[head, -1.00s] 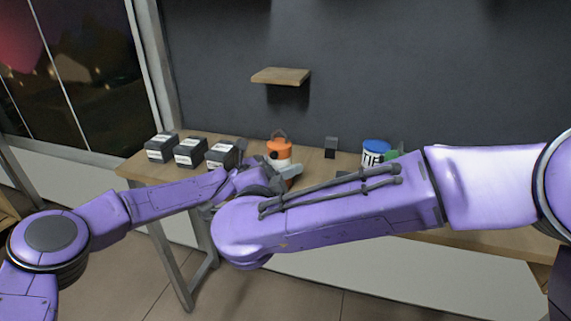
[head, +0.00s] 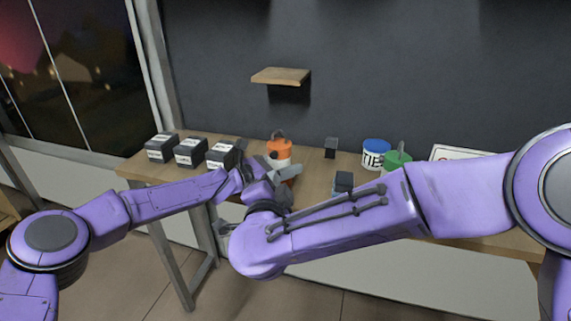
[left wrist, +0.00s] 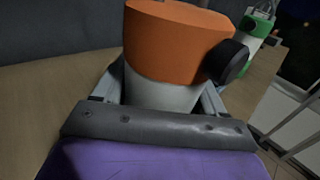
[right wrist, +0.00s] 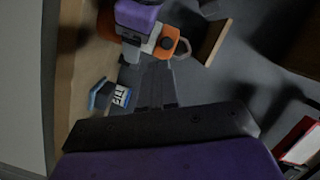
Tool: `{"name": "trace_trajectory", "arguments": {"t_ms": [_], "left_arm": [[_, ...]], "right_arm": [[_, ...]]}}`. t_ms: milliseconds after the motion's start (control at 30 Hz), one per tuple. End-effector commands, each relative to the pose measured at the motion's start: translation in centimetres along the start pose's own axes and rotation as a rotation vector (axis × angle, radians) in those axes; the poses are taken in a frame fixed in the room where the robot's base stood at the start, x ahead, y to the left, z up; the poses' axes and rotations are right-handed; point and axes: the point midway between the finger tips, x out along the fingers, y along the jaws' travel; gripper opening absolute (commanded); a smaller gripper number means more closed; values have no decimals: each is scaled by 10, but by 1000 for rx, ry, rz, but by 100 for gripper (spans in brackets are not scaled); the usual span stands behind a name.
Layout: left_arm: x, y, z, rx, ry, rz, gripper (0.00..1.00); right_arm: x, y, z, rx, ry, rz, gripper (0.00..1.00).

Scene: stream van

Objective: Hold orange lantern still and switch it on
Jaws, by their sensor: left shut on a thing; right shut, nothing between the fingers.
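The orange lantern (head: 279,148) has an orange top, a white body and a dark handle; it stands on the wooden table in the head view. My left gripper (left wrist: 162,92) is shut on its white body (left wrist: 160,92), one finger on each side. The black round knob (left wrist: 232,62) juts from the orange part, clear of the left fingers.
Several dark labelled boxes (head: 190,153) stand left of the lantern. To its right are a small black box (head: 330,147), a blue-lidded tub (head: 375,154), a green item (head: 396,161) and a dark block (head: 343,182). A small shelf (head: 281,76) hangs above. My right forearm covers the table's front.

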Motion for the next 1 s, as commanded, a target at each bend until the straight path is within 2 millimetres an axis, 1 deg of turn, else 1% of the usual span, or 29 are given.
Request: {"name": "trace_trajectory", "arguments": {"t_ms": [100,233,400,467,567,900,1000], "left_arm": [[0,0,1,1,-1,0,31],[0,0,1,1,-1,0,31],[0,0,1,0,-1,0,31],[0,0,1,0,-1,0,31],[0,0,1,0,-1,0,31],[0,0,1,0,-1,0,31],[0,0,1,0,-1,0,31]], "right_arm": [[5,5,7,-73,-27,-193,0],[-1,2,20,-85,-113,-383,0],[-15,-10,33,-22,-217,-519,0],[-14,-11,34,5,-228,-525,0],[-6,-11,31,17,-228,-521,0],[47,-7,13,14,-225,-521,0],[58,-6,10,15,-227,-521,0]]}}
